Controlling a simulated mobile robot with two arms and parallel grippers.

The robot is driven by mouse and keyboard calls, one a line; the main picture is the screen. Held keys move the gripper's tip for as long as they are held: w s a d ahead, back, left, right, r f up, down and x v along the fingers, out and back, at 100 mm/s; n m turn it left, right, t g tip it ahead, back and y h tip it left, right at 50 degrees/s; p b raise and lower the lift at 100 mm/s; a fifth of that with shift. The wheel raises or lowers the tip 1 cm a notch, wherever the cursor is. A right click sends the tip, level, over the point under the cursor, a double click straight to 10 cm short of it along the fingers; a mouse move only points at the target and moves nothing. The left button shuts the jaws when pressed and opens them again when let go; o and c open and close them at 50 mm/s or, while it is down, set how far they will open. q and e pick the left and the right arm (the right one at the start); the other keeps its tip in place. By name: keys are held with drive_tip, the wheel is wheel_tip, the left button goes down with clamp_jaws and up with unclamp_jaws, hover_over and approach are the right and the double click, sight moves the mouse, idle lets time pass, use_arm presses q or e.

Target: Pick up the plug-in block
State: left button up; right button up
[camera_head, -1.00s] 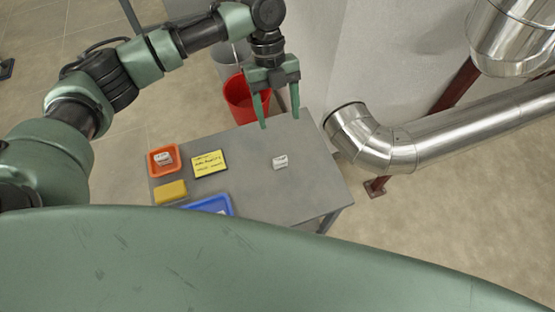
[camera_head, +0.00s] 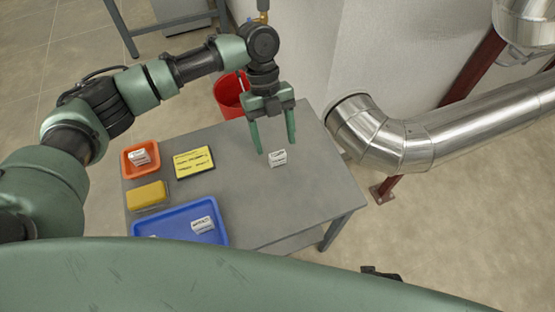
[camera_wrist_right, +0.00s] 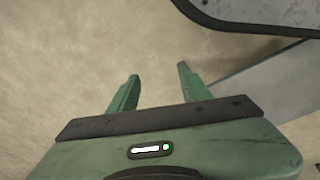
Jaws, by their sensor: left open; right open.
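A small white block with dark print (camera_head: 278,158) lies on the grey table (camera_head: 265,205), right of the middle; I take it to be the plug-in block. Similar white blocks lie in the orange tray (camera_head: 139,157) and in the blue tray (camera_head: 203,225). My left gripper (camera_head: 275,148) is open and empty, its fingers pointing down close to the loose block in the picture. I cannot tell its height above the block. My right gripper (camera_wrist_right: 155,82) is open and empty in the right wrist view, over the floor.
A yellow note board (camera_head: 194,162) and a yellow sponge-like block (camera_head: 147,196) lie at the table's left. A red bucket (camera_head: 229,96) stands behind the table. A silver pipe (camera_head: 450,130) runs along the right. The table's right front is clear.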

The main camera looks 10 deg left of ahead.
sight(277, 153)
use_arm(q)
drive_tip(key=x, duration=0.5)
drive_tip(key=shift+w+f+b, duration=0.15)
drive_tip(key=shift+f+b, duration=0.25)
use_arm(e)
drive_tip(key=r, duration=0.1)
drive_tip(key=w+r, duration=0.1)
drive_tip(key=shift+w+r, duration=0.15)
drive_tip(key=shift+r, duration=0.2)
use_arm(q)
clamp_jaws()
use_arm(e)
drive_tip(key=shift+a, duration=0.1)
